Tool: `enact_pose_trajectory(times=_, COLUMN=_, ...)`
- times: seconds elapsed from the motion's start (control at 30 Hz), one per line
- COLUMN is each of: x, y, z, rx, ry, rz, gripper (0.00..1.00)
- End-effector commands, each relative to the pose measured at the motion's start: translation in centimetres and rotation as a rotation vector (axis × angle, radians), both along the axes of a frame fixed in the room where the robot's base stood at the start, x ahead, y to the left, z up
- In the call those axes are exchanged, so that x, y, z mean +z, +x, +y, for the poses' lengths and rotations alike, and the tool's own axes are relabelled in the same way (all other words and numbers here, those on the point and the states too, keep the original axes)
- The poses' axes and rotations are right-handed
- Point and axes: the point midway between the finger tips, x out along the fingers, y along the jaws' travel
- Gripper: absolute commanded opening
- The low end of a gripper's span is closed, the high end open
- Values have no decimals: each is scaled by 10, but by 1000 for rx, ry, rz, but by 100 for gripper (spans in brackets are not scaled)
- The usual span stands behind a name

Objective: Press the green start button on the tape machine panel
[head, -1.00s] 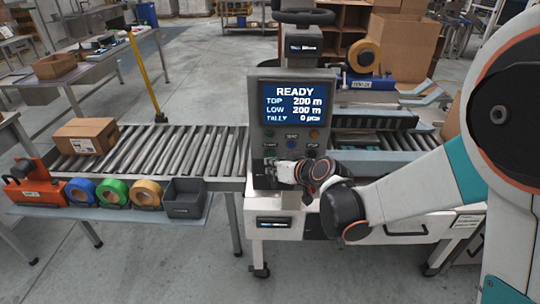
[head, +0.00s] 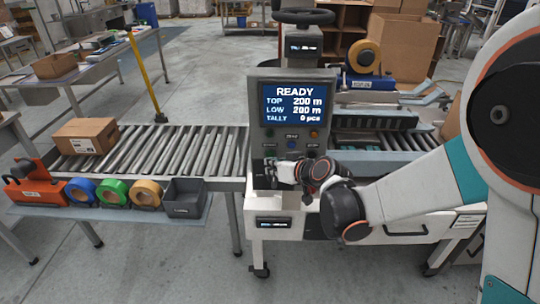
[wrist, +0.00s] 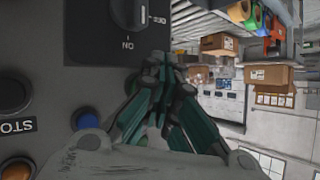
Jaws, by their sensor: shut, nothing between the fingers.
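The tape machine panel (head: 259,118) is a grey upright plate with a lit screen (head: 292,103) reading READY, TOP 200 m, LOW 200 m and TALLY 0 pcs. Small buttons and labels sit below the screen. In the wrist view, a blue button (wrist: 86,119), an orange button (wrist: 16,170) and a dark round button by the STOP label (wrist: 17,126) show. My gripper (wrist: 168,64) is shut and empty at the lower panel; I cannot tell whether it touches. It also shows in the head view (head: 271,170).
A dark rotary switch (wrist: 129,12) is close to my fingertips. A roller conveyor (head: 190,150) with a cardboard box (head: 86,136) runs left of the panel. Tape rolls and a grey bin (head: 185,198) line its front shelf.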

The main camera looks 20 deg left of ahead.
Motion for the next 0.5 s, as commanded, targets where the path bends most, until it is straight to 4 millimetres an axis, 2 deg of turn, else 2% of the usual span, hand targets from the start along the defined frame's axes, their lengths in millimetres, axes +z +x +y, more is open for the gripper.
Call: enact_pose_trajectory(times=0.5, x=0, y=8, z=2, rx=0, ry=0, rz=0, gripper=0)
